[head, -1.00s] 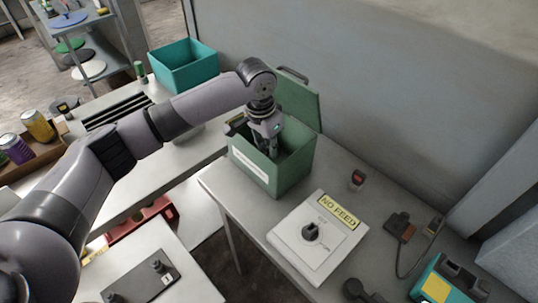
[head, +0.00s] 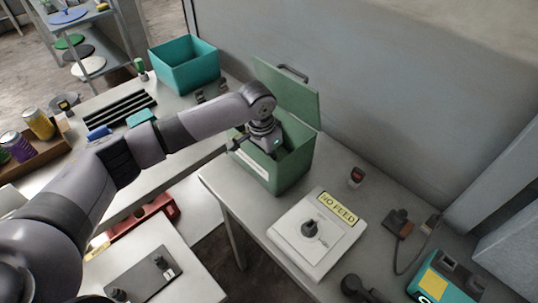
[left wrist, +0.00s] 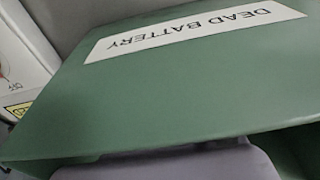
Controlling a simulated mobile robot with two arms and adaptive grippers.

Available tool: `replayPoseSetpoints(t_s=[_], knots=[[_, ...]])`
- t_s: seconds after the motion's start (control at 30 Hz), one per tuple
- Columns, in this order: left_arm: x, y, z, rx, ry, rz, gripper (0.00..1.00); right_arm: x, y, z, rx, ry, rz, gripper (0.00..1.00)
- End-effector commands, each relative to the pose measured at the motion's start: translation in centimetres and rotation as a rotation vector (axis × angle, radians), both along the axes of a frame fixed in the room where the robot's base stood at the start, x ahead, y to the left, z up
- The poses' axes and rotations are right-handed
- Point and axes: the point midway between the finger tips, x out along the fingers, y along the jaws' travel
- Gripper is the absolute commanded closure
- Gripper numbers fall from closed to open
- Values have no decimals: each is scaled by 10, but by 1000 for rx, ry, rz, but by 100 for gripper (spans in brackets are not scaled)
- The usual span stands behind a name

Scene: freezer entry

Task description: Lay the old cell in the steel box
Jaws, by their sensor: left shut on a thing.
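The steel box (head: 290,176) is green, with its lid (head: 287,88) standing open at the back and a white label on its front. In the left wrist view the green wall of the box (left wrist: 190,100) fills most of the picture, with a white label reading DEAD BATTERY. My left gripper (head: 266,146) reaches down into the open box. Its fingertips are hidden by the box wall. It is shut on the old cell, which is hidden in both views. My right gripper is not in view.
A white switch unit (head: 288,240) marked NO FEED, with a black knob, stands right of the box. A small red-topped item (head: 356,177) sits behind it. A teal bin (head: 185,65) is at the back left. A teal-and-yellow device (head: 445,280) lies at the lower right.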

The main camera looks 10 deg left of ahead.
Motion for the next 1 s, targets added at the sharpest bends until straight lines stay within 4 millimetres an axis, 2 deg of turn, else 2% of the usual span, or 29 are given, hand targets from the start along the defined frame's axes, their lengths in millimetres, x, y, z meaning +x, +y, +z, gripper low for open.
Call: replayPoseSetpoints(t_s=[0.13, 0.17, 0.43, 0.77, 0.87, 1.0], knots=[[0, 0, -1, -1, -1, 0, 100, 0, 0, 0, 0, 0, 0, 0], [0, 0, -1, 0, 0, 0, 84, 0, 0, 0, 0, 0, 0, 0], [0, 0, -1, 1, -1, 0, 66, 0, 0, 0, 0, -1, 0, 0], [0, 0, 0, 0, -1, -1, 66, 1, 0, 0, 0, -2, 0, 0], [1, 1, 9, 2, -4, -1, 66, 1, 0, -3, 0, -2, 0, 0], [-1, 2, 33, -1, -5, -1, 66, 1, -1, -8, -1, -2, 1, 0]])
